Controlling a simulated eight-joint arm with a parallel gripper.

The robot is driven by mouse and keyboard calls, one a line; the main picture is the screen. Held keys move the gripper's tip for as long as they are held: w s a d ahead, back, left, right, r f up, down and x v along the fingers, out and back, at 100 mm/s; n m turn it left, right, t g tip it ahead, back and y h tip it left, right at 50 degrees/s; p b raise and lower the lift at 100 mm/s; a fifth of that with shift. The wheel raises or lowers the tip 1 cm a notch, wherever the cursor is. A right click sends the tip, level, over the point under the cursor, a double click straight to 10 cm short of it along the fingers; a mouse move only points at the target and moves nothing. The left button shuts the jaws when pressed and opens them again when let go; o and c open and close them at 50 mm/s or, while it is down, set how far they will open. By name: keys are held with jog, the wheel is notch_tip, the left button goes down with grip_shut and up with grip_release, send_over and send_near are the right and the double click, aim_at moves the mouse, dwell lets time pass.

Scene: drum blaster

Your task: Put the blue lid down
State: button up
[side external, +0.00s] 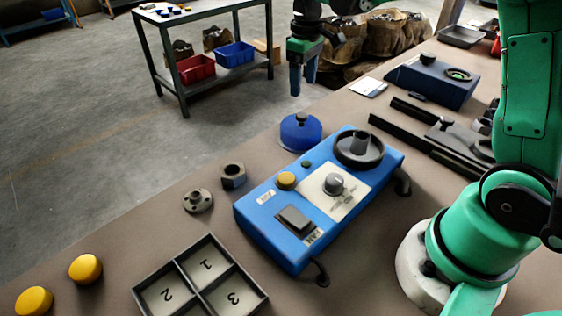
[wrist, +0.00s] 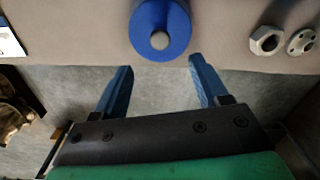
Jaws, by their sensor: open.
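The blue lid (side external: 300,132) is a round blue piece with a dark knob on top. It rests on the brown table (side external: 150,215) near its far edge, just left of the blue control box (side external: 290,240). In the wrist view the lid (wrist: 160,32) is at the top centre, beyond my fingertips. My gripper (side external: 303,90) is above the lid in the side view, with a gap between them. In the wrist view my gripper (wrist: 162,72) has its two blue fingers wide apart and nothing between them.
A hex nut (side external: 233,176) and a flanged part (side external: 198,200) lie left of the control box. A numbered tray (side external: 240,270) and two yellow caps (side external: 85,268) are at the front. Another blue box (side external: 435,82) stands at the back right.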

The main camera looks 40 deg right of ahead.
jog(key=s+a+r+m+t, duration=0.1)
jog(key=s+a+r+t, duration=0.2)
jog(key=s+a+r, duration=0.15)
jog(key=s+a+f+m+t, duration=0.1)
jog(key=s+a+f+t, duration=0.2)
jog(key=s, duration=0.4)
jog(key=shift+a+m+t, duration=0.25)
jog(key=shift+m+t, duration=0.05)
jog(key=shift+t, duration=0.3)
